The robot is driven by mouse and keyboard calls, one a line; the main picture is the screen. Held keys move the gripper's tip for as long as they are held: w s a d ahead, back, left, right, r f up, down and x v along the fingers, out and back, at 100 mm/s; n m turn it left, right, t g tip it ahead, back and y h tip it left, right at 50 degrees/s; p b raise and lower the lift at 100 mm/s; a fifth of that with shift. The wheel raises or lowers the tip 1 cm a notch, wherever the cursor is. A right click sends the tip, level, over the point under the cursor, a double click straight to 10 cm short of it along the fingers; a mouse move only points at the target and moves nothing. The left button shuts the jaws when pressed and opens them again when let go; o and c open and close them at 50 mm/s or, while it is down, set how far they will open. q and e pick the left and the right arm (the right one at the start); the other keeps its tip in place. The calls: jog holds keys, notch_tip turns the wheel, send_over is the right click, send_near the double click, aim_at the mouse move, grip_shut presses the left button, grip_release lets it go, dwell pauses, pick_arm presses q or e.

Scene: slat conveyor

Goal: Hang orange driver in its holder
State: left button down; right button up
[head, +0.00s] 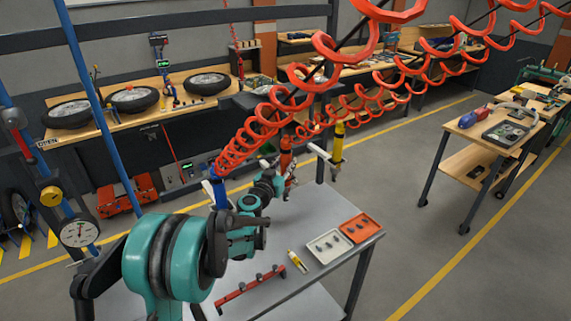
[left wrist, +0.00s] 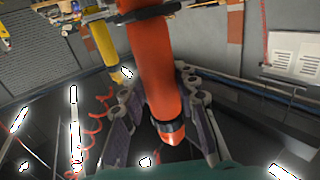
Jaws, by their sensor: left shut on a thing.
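The orange driver (head: 286,155) hangs upright in the head view, below the red coiled hoses. It fills the middle of the left wrist view (left wrist: 155,65), with its tip pointing down between my fingers. My left gripper (head: 287,182) is shut on the orange driver; its two fingers also show on either side of it in the left wrist view (left wrist: 163,115). A dark holder piece (left wrist: 152,14) crosses the driver's upper part; I cannot tell whether the driver is seated in it. A pale holder arm (head: 320,153) shows right of the driver. My right gripper is not in view.
A yellow driver (head: 338,142) hangs to the right and a blue driver (head: 220,192) to the left. Red coiled hoses (head: 330,75) pass overhead. Below is a grey table (head: 325,205) with a white tray (head: 327,247), an orange tray (head: 361,228) and a red rack (head: 250,287).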

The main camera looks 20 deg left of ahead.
pick_arm(q)
jog(key=shift+f+b, duration=0.85)
dwell(1.1)
jog(key=c, duration=1.1)
grip_release()
jog(key=shift+r, duration=0.1)
jog(key=shift+o, duration=0.2)
jog(key=s+a, duration=0.1)
jog(key=s, duration=1.1)
